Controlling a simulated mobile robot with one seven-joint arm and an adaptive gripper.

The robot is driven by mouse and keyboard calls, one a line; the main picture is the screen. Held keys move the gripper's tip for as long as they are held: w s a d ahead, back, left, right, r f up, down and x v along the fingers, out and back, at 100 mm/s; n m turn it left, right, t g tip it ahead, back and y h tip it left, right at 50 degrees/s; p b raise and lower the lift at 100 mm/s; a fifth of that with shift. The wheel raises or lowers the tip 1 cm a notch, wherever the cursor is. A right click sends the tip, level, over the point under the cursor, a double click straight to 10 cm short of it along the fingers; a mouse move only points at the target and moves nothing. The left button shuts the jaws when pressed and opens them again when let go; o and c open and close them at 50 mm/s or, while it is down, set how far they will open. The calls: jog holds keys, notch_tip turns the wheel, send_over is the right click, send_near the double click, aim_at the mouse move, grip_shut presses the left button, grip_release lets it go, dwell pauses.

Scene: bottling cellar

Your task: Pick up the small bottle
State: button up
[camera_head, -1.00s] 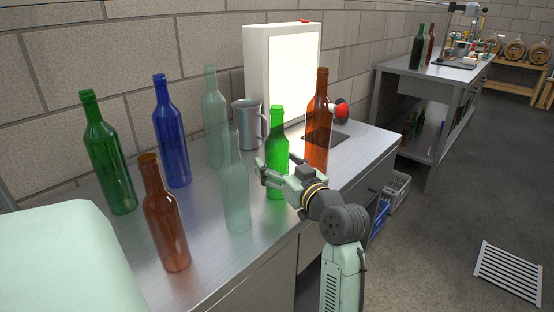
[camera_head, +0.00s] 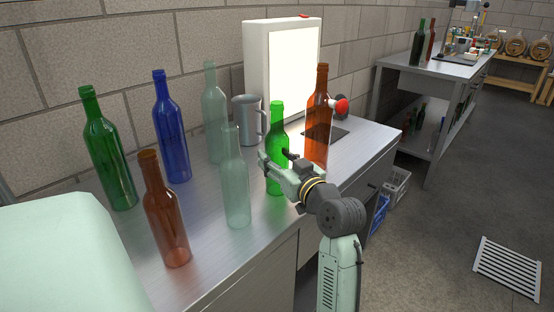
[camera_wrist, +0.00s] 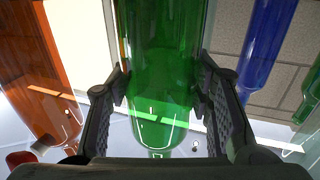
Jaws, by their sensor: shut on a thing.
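The small bottle is a bright green glass bottle (camera_head: 277,130) standing upright on the steel bench (camera_head: 205,240). My gripper (camera_head: 275,160) reaches in from the right and is shut on its body, below the shoulder. In the wrist view the green bottle (camera_wrist: 158,60) fills the space between the two dark finger pads of my gripper (camera_wrist: 161,95). The bottle's base looks to be resting on the bench, and my fingers hide part of its side.
A tall brown bottle (camera_head: 318,110) stands close on the right. A clear bottle (camera_head: 236,185) is close on the left. Blue (camera_head: 171,130), dark green (camera_head: 108,155) and brown (camera_head: 165,215) bottles stand farther left. A metal jug (camera_head: 247,122) and a lit panel (camera_head: 285,75) are behind.

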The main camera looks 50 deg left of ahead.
aim_at(281, 122)
jog(key=c, duration=0.4)
jog(key=shift+r, duration=0.1)
notch_tip(281, 122, up, 10)
jog(key=shift+f+b, duration=0.1)
jog(key=shift+b, duration=0.25)
dwell(0.4)
